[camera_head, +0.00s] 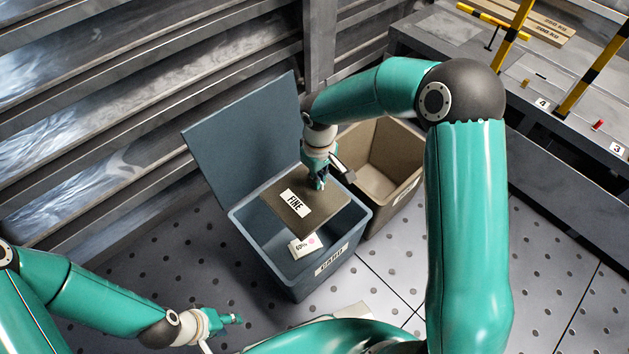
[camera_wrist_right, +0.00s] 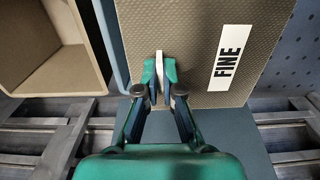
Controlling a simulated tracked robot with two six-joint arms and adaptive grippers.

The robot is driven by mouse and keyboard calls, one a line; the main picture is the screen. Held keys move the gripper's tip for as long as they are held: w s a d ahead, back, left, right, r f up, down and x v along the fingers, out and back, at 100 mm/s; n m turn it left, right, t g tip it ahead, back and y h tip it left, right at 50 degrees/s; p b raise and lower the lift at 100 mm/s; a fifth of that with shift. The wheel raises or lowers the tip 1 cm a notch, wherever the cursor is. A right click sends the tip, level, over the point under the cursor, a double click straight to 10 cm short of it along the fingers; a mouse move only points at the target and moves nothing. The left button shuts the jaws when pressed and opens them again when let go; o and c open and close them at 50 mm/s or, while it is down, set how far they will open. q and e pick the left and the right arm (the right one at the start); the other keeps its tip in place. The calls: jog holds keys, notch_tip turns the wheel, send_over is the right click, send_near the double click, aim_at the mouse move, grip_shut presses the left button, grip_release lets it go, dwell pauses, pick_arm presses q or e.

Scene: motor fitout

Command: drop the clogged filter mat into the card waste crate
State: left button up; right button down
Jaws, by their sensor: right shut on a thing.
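The filter mat (camera_head: 318,200) is a flat brown panel with a white "FINE" label. My right gripper (camera_head: 319,183) is shut on its edge and holds it over the opening of the blue-grey card crate (camera_head: 326,262). In the right wrist view, the fingers (camera_wrist_right: 159,75) pinch the mat (camera_wrist_right: 195,30), whose woven face fills much of the picture. The crate's lid (camera_head: 245,140) stands open behind it. My left gripper (camera_head: 236,319) is low at the bottom left, empty and away from the crate; its fingers are too small to judge.
A tan open bin (camera_head: 385,160) stands right beside the card crate. A grey bench (camera_head: 545,110) with yellow-black posts is at the right. Slatted metal walling rises behind.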

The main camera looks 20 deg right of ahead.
jog(key=shift+f+b, duration=1.55)
jog(key=shift+f, duration=0.85)
jog(key=c, duration=1.2)
grip_release()
jog(key=shift+c, duration=0.2)
jog(key=shift+r, duration=0.6)
notch_tip(320, 180, up, 11)
jog(key=shift+f, duration=0.1)
